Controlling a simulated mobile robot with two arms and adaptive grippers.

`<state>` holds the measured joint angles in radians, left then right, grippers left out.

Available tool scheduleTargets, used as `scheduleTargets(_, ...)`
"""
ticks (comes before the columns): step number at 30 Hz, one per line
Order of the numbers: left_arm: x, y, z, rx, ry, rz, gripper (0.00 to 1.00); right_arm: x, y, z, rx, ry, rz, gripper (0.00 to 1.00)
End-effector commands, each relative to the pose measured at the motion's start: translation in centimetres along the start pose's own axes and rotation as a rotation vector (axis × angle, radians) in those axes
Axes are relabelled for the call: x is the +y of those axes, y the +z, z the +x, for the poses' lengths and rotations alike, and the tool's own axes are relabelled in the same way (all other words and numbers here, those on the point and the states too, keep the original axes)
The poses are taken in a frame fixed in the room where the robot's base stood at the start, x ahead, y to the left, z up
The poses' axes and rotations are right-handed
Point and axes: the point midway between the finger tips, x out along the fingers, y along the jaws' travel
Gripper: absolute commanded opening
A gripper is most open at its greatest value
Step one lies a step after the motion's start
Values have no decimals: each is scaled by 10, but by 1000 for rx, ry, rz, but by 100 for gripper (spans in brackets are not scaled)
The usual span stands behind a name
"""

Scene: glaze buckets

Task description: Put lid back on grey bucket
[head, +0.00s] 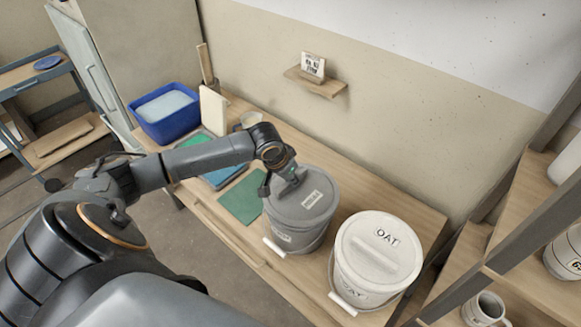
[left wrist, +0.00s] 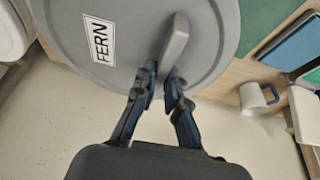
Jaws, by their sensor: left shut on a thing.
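The grey bucket (head: 297,241) stands on the wooden table, with a white grip on its bail at the front. The round grey lid (head: 290,212) is at the bucket's mouth; I cannot tell whether it sits fully down on the rim. The lid also fills the top of the left wrist view (left wrist: 210,55), where its label reads FERN. My left gripper (head: 283,180) is over the lid's far left part, shut on its bar handle (left wrist: 175,42). In the left wrist view the fingers (left wrist: 163,84) close around the handle's end. My right gripper is not in view.
A white bucket with an OAT lid (head: 378,250) stands close on the right. A green mat (head: 243,197), a blue tub (head: 164,113) and a mug (left wrist: 257,97) are to the left. A small wall shelf (head: 318,83) is behind; shelving (head: 520,275) stands right.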

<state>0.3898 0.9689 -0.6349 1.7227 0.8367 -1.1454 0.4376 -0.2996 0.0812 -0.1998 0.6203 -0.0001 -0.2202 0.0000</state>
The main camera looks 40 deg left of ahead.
Motion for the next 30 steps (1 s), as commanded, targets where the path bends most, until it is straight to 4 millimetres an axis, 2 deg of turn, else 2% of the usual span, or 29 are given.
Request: scheduleTargets(30,0,1,3,0,-1,0,0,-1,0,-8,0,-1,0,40)
